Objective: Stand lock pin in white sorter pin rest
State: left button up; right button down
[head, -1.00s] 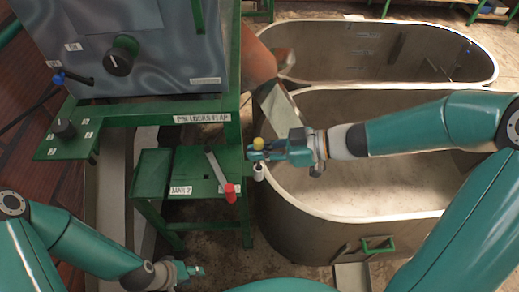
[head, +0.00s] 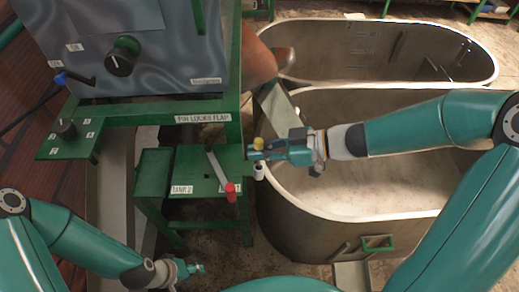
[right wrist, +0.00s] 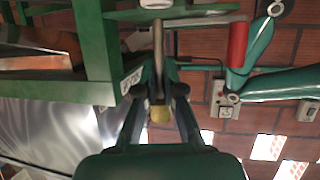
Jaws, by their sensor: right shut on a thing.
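The lock pin has a yellow head (head: 258,143), which shows just above the fingers of my right gripper (head: 262,153) in the head view. In the right wrist view, my right gripper (right wrist: 160,96) is shut on the pin, with its yellow head (right wrist: 160,114) between the fingers and a grey shaft in line with it. A white round piece, probably the pin rest (head: 258,172), is directly below the gripper at the green stand's right edge. I cannot tell whether the pin touches it. My left gripper (head: 190,269) hangs low at the left, away from these; its fingers are too small to judge.
A lever with a red handle (head: 230,192) crosses the green stand (head: 180,170), close to the white piece. The sorter's green frame (head: 160,112), labelled "PIN LOCKS FLAP", stands behind. Oval metal tanks (head: 350,215) fill the right side. A grey chute (head: 278,108) is behind my right gripper.

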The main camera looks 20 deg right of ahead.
aim_at(260, 164)
jog(key=shift+p, duration=0.3)
jog(key=shift+f+b, duration=1.65)
jog(key=shift+f, duration=0.7)
jog(key=c, duration=1.2)
grip_release()
jog(key=shift+s+d+r, duration=0.15)
jog(key=shift+d+r, duration=0.05)
jog(key=shift+d, duration=0.25)
jog(key=v, duration=1.1)
